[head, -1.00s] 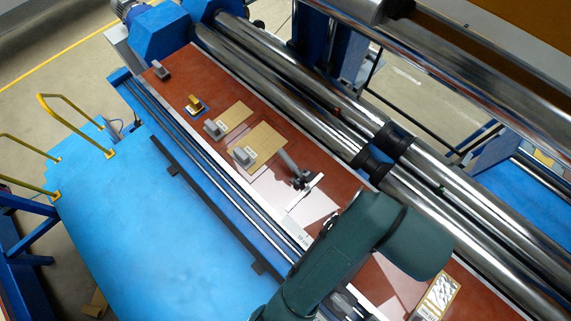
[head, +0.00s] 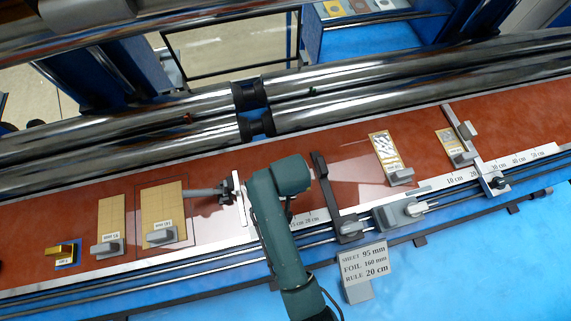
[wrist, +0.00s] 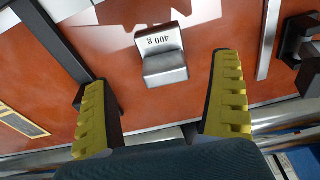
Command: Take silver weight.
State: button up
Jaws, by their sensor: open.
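The silver weight (wrist: 164,62), a block marked "400 g" with an upright lug, rests on the red-brown board in the wrist view. My gripper (wrist: 160,72) is open, its two yellow-padded fingers apart on either side of the weight in the picture. I see no contact between fingers and weight. In the head view my green arm reaches over the board and hides both this weight and the gripper's fingers.
A black bar (head: 326,182) stands right of my arm; a steel square (head: 240,200) with a clamp lies left. Grey blocks sit on sheets, one at left (head: 160,234), one at right (head: 401,177). A gold block (head: 61,251) is far left. Rollers (head: 180,135) run behind.

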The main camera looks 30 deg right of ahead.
jog(key=f, duration=0.1)
jog(key=w+f, duration=0.2)
jog(key=f, duration=0.1)
jog(key=shift+d, duration=0.2)
jog(key=shift+s+f, duration=0.1)
jog(key=shift+f, duration=0.3)
jog(key=c, duration=1.3)
jog(key=shift+r, duration=0.1)
jog(key=shift+c, duration=0.3)
jog(key=shift+r, duration=0.1)
